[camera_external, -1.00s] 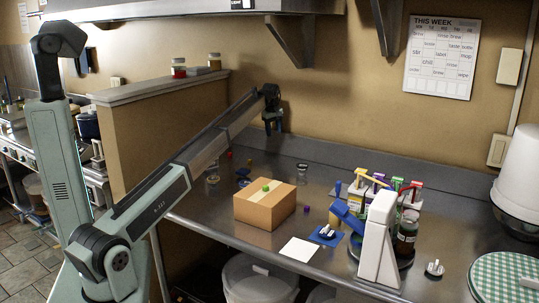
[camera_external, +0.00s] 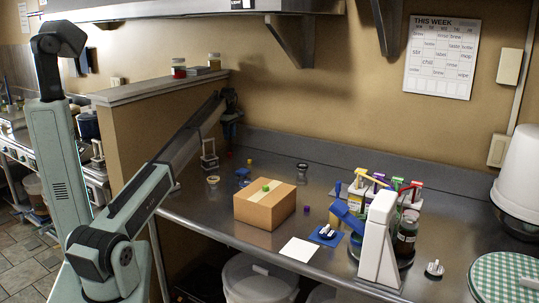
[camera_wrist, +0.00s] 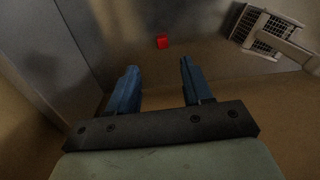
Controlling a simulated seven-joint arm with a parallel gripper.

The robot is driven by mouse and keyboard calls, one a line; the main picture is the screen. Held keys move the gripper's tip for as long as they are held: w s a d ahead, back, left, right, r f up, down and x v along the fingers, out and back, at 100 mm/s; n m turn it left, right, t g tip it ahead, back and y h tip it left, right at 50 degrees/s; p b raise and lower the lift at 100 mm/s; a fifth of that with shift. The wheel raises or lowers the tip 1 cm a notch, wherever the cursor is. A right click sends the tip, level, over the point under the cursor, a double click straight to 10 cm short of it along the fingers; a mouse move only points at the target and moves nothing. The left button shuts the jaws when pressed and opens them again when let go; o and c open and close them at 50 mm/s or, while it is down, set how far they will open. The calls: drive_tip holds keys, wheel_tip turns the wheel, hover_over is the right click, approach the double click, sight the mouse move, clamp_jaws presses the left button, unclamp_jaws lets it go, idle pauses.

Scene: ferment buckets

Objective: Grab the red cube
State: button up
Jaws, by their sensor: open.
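The red cube (camera_external: 229,155) is small and sits at the back left of the steel counter, near the low tan partition. In the wrist view the red cube (camera_wrist: 162,41) lies beyond the fingertips, roughly in line with the gap between them. My gripper (camera_external: 231,135) is above the back left of the counter, over the red cube's area. In the wrist view my gripper (camera_wrist: 157,65) has its two blue fingers apart with nothing between them. The exact height above the cube is hard to tell.
A cardboard box (camera_external: 262,213) with a green cube (camera_external: 266,189) on top stands mid-counter. A yellow cube (camera_external: 250,162) and a blue item (camera_external: 243,173) are near the red cube. The tan partition (camera_external: 150,140) borders the left. A purple cube (camera_external: 306,209) is right of the box.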

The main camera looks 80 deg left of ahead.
hover_over(230, 155)
drive_tip(key=a, duration=0.1)
drive_tip(key=f, duration=0.4)
drive_tip(key=shift+w+a+f, duration=0.15)
drive_tip(key=shift+w, duration=0.1)
drive_tip(key=shift+d+f, duration=0.2)
drive_tip(key=shift+f, duration=2.35)
clamp_jaws()
